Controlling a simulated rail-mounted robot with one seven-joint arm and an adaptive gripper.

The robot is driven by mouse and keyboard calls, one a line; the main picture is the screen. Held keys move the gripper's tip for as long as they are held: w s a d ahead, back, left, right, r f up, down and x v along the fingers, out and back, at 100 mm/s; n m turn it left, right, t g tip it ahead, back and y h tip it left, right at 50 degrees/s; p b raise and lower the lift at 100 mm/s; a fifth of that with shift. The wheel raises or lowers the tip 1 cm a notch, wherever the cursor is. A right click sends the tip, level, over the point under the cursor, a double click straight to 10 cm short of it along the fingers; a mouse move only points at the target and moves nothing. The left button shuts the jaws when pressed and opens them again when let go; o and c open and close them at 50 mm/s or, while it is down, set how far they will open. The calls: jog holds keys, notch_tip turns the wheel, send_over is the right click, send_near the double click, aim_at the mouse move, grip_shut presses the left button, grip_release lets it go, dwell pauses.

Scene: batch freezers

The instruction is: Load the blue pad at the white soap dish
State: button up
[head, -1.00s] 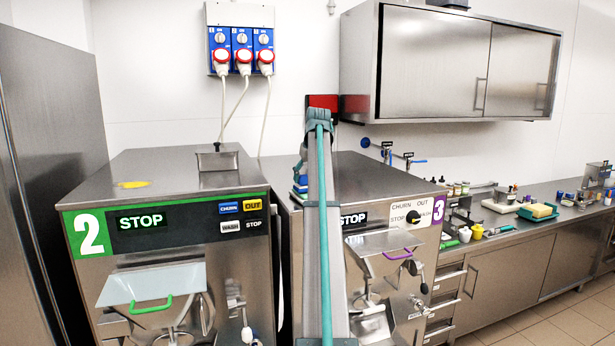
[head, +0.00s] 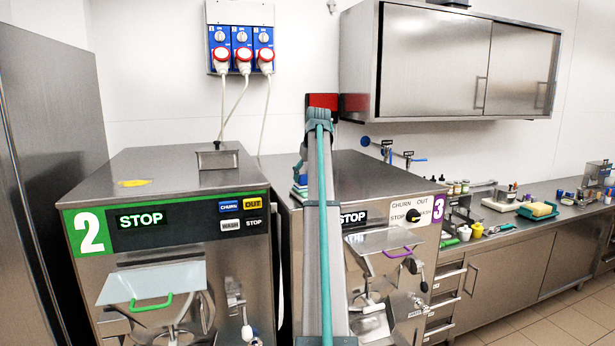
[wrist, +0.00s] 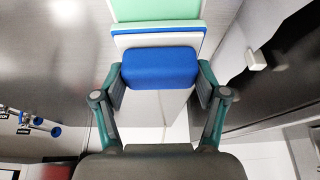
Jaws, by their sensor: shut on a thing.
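The blue pad (wrist: 158,68) sits between the two fingers of my gripper (wrist: 160,80) in the wrist view. The fingers press on its two short sides. Right behind it lie a white layer, a thin blue layer and a pale green layer (wrist: 157,10); I cannot tell whether they touch the pad. In the head view, a small stack of blue, white and green layers (head: 299,187) shows left of my arm, over the freezer marked 3; my gripper is mostly hidden there. I cannot make out the white soap dish for certain.
Freezer 2 (head: 170,180) stands left, with a yellow item (head: 134,183) on top. Freezer 3 (head: 375,178) stands behind my arm. The counter at right holds a white tray-like item (head: 500,205), a teal tray with a yellow sponge (head: 541,210) and several small items. A wall cabinet (head: 450,65) hangs above.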

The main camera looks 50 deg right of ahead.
dwell(0.5)
jog(key=shift+r, duration=3.5)
jog(key=shift+s+d, duration=0.1)
